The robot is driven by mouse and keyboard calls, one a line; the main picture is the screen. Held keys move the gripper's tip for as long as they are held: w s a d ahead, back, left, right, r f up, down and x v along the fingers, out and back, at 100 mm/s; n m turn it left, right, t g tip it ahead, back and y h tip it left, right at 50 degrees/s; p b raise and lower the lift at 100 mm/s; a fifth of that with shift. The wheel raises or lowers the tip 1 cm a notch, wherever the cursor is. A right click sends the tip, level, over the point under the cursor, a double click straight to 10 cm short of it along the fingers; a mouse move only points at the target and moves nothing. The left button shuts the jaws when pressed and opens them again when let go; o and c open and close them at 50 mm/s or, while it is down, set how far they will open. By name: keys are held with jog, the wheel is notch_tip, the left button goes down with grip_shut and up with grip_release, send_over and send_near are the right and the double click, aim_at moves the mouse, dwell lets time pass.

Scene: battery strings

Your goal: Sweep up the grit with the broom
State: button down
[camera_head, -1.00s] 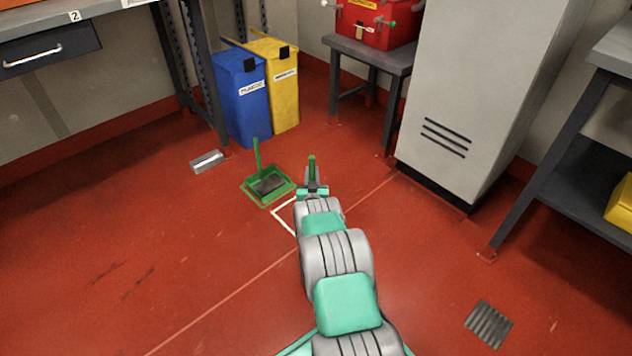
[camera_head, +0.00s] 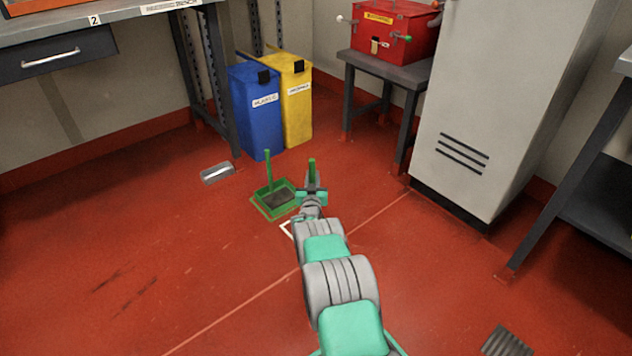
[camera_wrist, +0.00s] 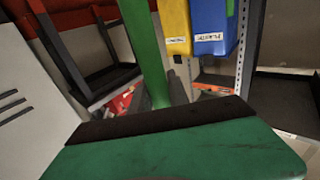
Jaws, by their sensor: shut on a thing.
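My gripper (camera_head: 312,192) is shut on the upright green broom handle (camera_head: 312,170), which sticks up above it in the head view. The handle (camera_wrist: 143,45) also crosses the upper part of the wrist view. A wide green block with a dark band fills the bottom of the wrist view; I cannot tell whether it is broom or gripper. The broom's lower end is hidden behind my arm in the head view. A green dustpan (camera_head: 262,212) with an upright handle lies on the floor just left of my gripper. Its inside is dark; I cannot make out grit there.
Blue (camera_head: 257,120) and yellow (camera_head: 297,110) bins stand behind the dustpan. A grey cabinet (camera_head: 470,110) is on the right, and a low table holds a red box (camera_head: 390,30). Open red floor lies at left.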

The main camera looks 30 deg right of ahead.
jog(key=w, duration=0.6)
jog(key=shift+a, duration=0.4)
jog(key=shift+w, duration=0.1)
jog(key=shift+r+p, duration=1.4)
jog(key=shift+r, duration=0.2)
